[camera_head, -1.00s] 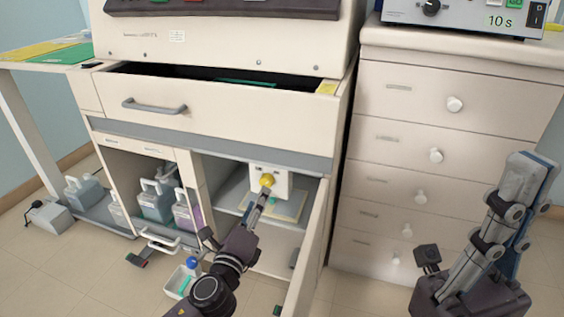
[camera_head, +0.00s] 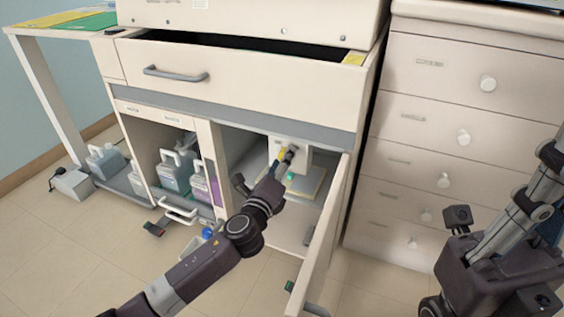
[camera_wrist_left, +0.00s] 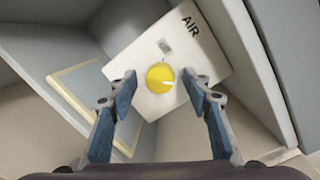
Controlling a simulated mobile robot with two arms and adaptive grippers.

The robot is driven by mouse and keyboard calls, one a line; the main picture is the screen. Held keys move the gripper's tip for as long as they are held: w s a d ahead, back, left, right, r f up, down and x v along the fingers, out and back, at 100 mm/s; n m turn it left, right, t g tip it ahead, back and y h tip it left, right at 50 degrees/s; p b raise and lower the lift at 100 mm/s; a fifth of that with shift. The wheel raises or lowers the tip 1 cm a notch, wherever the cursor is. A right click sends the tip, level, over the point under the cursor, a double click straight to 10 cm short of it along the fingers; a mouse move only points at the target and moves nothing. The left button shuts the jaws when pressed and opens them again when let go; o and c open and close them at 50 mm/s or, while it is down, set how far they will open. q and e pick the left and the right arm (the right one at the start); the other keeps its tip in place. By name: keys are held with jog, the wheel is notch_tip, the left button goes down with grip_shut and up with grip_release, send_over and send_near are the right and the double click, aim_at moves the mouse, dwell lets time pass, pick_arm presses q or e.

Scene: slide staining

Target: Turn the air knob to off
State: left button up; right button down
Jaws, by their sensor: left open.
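The air knob (camera_wrist_left: 160,77) is a round yellow knob with a pale mark on it, fixed to a white box (camera_wrist_left: 190,48) labelled AIR. In the head view the box (camera_head: 305,160) sits inside the open right-hand cabinet compartment, and the knob is mostly hidden behind my gripper. My left gripper (camera_head: 288,152) reaches into the compartment in front of the box. In the left wrist view its two blue-grey fingers (camera_wrist_left: 161,82) are open, one on each side of the knob, with a visible gap on both sides.
An open cabinet door (camera_head: 322,240) stands right of my left arm. Bottles (camera_head: 174,175) fill the left compartment. A yellowish board (camera_head: 308,186) lies under the box. An open drawer (camera_head: 230,80) is above, and a drawer unit (camera_head: 450,130) stands to the right.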

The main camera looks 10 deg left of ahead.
pick_arm(q)
jog(key=c, duration=1.2)
jog(key=shift+o, duration=0.2)
